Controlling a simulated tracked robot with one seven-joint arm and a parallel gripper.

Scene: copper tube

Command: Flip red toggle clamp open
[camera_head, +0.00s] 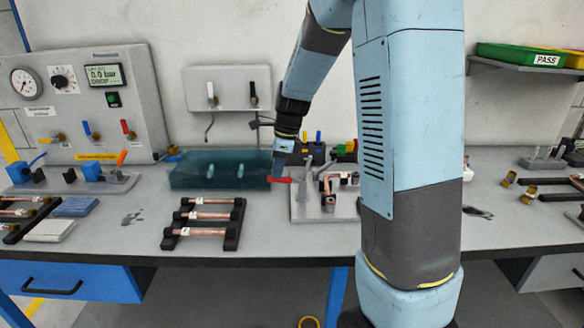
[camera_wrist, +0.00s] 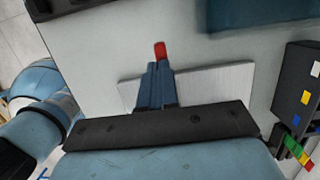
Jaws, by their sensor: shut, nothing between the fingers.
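The red toggle clamp handle (camera_head: 280,180) points to the left, nearly level, from the left side of a light metal fixture plate (camera_head: 305,214). A bent copper tube (camera_head: 326,184) sits in the fixture. My gripper (camera_head: 278,170) is just above the red handle, pointing down, its blue fingers closed together and empty. In the wrist view the red handle tip (camera_wrist: 159,48) shows just beyond my fingertips (camera_wrist: 157,66). The rest of the clamp is hidden behind the fingers there. I cannot tell whether the fingers touch the handle.
A teal translucent box (camera_head: 222,170) stands left of the clamp. A black rack with copper tubes (camera_head: 205,220) lies on the bench in front. A dark box with coloured buttons (camera_wrist: 298,88) is at the right in the wrist view. My arm covers the bench right of the fixture.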

